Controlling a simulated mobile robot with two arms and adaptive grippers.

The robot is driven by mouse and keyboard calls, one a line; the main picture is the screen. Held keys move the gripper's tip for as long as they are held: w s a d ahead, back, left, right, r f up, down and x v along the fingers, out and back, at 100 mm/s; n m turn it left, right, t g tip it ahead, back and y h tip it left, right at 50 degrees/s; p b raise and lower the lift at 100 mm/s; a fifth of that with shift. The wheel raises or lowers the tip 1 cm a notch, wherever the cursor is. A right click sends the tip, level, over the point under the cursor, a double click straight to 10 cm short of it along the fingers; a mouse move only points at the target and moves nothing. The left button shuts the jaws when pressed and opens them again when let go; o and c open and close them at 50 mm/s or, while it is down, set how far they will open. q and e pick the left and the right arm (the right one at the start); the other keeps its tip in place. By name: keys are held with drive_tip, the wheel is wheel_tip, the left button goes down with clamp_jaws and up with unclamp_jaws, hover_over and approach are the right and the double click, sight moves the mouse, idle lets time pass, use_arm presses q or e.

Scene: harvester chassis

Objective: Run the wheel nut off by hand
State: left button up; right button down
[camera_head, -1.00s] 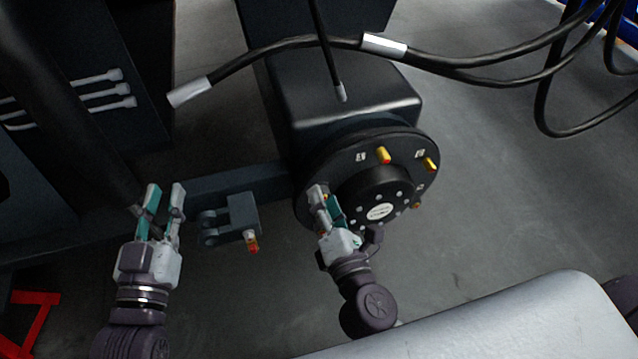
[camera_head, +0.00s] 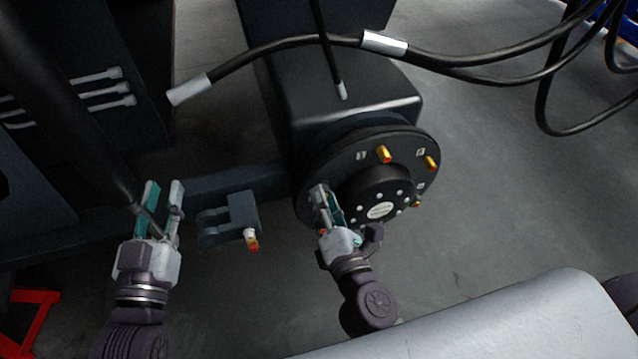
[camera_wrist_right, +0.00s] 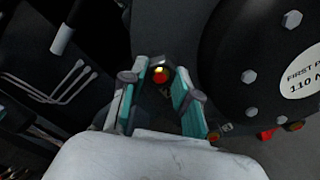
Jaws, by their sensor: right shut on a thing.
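The black wheel hub (camera_head: 345,150) has a raised round centre with a white label (camera_head: 381,210). Yellow, red-tipped studs (camera_head: 384,154) stand out of its face. My right gripper (camera_head: 325,196) is at the hub's left side. In the right wrist view its fingers (camera_wrist_right: 160,88) are on either side of the wheel nut (camera_wrist_right: 160,74), which shows yellow and red between them; its thread is too small to make out. In the head view the fingers hide this nut. My left gripper (camera_head: 163,193) is open and empty, left of the hub.
A dark bracket (camera_head: 242,212) with a red-and-yellow fitting (camera_head: 251,240) lies between my grippers. Black hoses (camera_head: 470,68) hang above the hub. A dark cabinet with pale handles (camera_head: 108,88) is at left. Grey floor is clear at right.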

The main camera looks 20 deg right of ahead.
use_arm(q)
drive_tip(key=s+a+f+g+y+p, duration=0.3)
drive_tip(key=s+f+g+p, duration=0.15)
drive_tip(key=f+g, duration=0.6)
drive_tip(key=s+a+f+g+y+p, duration=0.1)
drive_tip(key=s+a+f+g, duration=0.15)
drive_tip(key=s, duration=0.35)
drive_tip(key=s+a+f+g+y+p, duration=0.1)
drive_tip(key=s+f+g+p, duration=0.15)
drive_tip(key=s, duration=0.35)
use_arm(e)
drive_tip(key=n+p, duration=0.2)
drive_tip(key=n, duration=0.6)
drive_tip(key=n+p, duration=0.2)
drive_tip(key=n, duration=0.6)
drive_tip(key=n+p, duration=0.2)
drive_tip(key=n, duration=0.7)
drive_tip(key=shift+s+f, duration=0.25)
drive_tip(key=shift+s, duration=0.1)
drive_tip(key=c, duration=1)
unclamp_jaws()
use_arm(q)
wheel_tip(320, 180, down, 21)
drive_tip(key=s+g, duration=0.1)
drive_tip(key=shift+s+a+n, duration=0.15)
drive_tip(key=shift+s+n, duration=0.15)
drive_tip(key=shift+s, duration=0.05)
use_arm(e)
drive_tip(key=shift+o, duration=1.2)
drive_tip(key=shift+r, duration=0.2)
